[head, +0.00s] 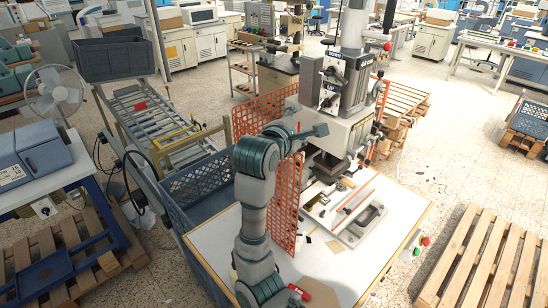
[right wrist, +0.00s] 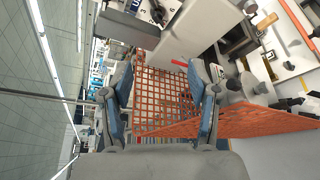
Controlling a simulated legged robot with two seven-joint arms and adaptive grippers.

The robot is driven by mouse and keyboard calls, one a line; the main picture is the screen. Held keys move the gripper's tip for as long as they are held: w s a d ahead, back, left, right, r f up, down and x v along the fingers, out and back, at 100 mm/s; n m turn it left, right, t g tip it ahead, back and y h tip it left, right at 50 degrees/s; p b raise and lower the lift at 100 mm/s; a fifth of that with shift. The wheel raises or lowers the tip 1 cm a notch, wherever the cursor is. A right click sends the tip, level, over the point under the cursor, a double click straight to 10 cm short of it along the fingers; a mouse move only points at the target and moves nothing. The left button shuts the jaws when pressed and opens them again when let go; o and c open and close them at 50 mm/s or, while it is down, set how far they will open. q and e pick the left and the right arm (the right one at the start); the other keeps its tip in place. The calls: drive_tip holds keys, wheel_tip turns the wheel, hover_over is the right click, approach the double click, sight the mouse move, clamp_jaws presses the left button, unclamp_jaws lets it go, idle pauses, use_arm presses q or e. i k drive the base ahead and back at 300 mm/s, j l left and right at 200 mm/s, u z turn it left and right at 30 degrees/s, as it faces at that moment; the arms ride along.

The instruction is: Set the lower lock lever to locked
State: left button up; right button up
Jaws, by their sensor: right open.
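The foil stamping press (head: 345,125) stands at the back of the white worktable. A small red lever-like piece (head: 299,127) shows by my right gripper in the head view, and a small red piece also shows on the press side in the right wrist view (right wrist: 179,62). I cannot tell for sure that either is the lower lock lever, or its setting. My right gripper (head: 320,130) is beside the press column, above the orange mesh guard. In the right wrist view its two fingers (right wrist: 162,75) are apart with nothing between them. My left gripper is out of view.
An orange mesh guard (head: 287,200) stands close to my right arm; it also spreads beyond the fingers in the right wrist view (right wrist: 165,95). A blue crate (head: 185,190) is left of the table. The worktable's front (head: 340,265) has bare space.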

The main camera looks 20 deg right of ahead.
sight(337, 94)
drive_tip(key=k+j, duration=0.2)
drive_tip(key=j, duration=0.15)
drive_tip(key=k+j, duration=0.2)
drive_tip(key=j, duration=0.15)
drive_tip(key=k+j, duration=0.2)
drive_tip(key=j, duration=0.15)
